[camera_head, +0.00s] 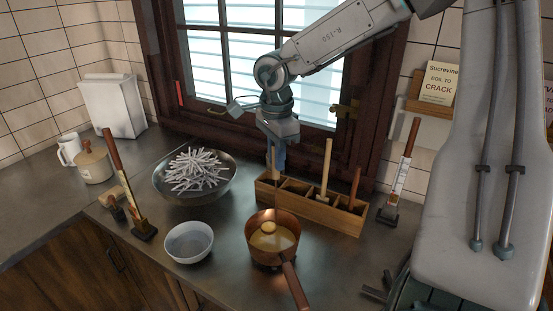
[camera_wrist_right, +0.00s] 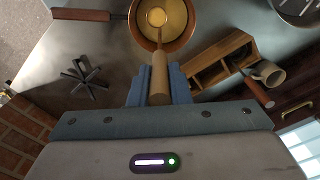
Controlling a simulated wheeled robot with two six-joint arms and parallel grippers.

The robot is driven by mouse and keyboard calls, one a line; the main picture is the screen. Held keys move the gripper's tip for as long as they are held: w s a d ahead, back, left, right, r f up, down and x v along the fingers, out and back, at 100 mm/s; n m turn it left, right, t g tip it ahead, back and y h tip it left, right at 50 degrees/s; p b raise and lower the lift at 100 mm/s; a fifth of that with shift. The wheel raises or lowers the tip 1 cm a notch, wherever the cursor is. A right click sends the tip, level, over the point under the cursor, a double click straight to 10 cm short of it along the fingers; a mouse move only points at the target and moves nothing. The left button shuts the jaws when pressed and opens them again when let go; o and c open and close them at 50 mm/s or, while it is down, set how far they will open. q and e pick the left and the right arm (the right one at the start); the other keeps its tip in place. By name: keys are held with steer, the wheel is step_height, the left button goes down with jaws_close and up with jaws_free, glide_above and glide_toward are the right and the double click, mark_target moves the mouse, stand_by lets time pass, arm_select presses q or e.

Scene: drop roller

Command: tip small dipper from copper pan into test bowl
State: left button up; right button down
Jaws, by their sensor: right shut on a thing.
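The copper pan (camera_head: 285,220) stands on the counter with its handle toward the front, holding amber liquid; it also shows at the top of the wrist view (camera_wrist_right: 187,38). My right gripper (camera_head: 278,165) is above and behind the pan, shut on the wooden handle of the small dipper (camera_head: 275,182). In the wrist view the handle (camera_wrist_right: 159,75) lies between the blue fingers (camera_wrist_right: 155,90), and its far end reaches over or into the pan. I cannot tell how deep the dipper's cup sits. The pale test bowl (camera_head: 189,242) stands left of the pan and looks empty. My left gripper is out of view.
A wooden rack (camera_head: 335,218) with upright wooden handles stands just behind the pan. A wide metal bowl of white sticks (camera_head: 197,170) is at back left. Slanted gauges on stands (camera_head: 143,230) (camera_head: 388,213) flank the area. The counter between pan and test bowl is clear.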

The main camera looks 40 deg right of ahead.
steer(key=shift+r+p, duration=1.65)
steer(key=shift+r, duration=1.3)
steer(key=shift+f, duration=0.15)
